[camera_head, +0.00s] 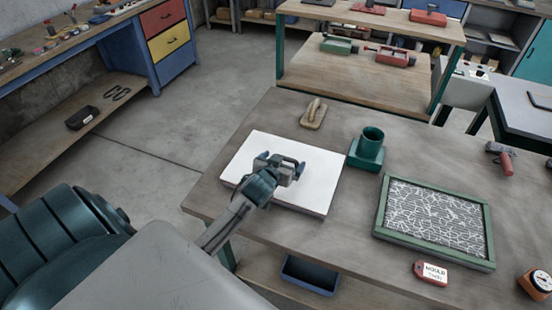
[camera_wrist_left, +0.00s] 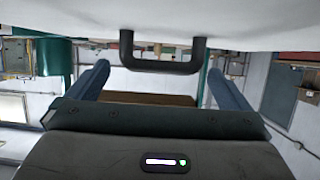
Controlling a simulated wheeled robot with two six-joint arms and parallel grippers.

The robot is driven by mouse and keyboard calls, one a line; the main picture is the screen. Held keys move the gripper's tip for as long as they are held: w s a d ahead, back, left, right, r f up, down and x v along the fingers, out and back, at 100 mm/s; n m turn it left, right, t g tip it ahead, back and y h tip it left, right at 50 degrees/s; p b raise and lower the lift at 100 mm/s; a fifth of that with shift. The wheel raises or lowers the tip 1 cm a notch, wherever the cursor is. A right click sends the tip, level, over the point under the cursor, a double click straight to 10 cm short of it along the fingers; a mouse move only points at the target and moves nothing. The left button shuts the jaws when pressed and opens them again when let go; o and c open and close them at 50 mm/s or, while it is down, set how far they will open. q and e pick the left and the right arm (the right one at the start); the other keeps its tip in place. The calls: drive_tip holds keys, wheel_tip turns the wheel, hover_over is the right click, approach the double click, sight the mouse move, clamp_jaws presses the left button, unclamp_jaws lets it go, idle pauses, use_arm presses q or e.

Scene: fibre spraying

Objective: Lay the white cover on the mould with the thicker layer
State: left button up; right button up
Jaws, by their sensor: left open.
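The white cover (camera_head: 312,165) lies flat on the table's left part. My left gripper (camera_head: 280,164) is over the middle of it, open. In the left wrist view the cover's white surface (camera_wrist_left: 150,18) fills the top. Its dark handle (camera_wrist_left: 165,66) is between the two spread fingers of my left gripper (camera_wrist_left: 160,86), with gaps at both sides; nothing is gripped. A mould (camera_head: 436,219) with a green frame and a white fibre layer lies on the table's right part. No second mould shows for comparing layers. My right gripper is out of view.
A green pot (camera_head: 369,148) stands between cover and mould. A wooden float (camera_head: 313,114) lies behind the cover. A red and white tag (camera_head: 431,273), a gauge (camera_head: 538,283) and a red-handled tool (camera_head: 502,157) are around the mould. Bare tabletop (camera_head: 348,236) shows left of the mould.

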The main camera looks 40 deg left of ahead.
use_arm(q)
drive_tip(key=b+v, duration=0.2)
drive_tip(key=v, duration=0.7)
drive_tip(key=shift+s+d, duration=0.1)
drive_tip(key=shift+s, duration=0.2)
drive_tip(key=shift+b+v, duration=0.3)
drive_tip(key=shift+v, duration=0.5)
drive_tip(key=shift+w, duration=0.1)
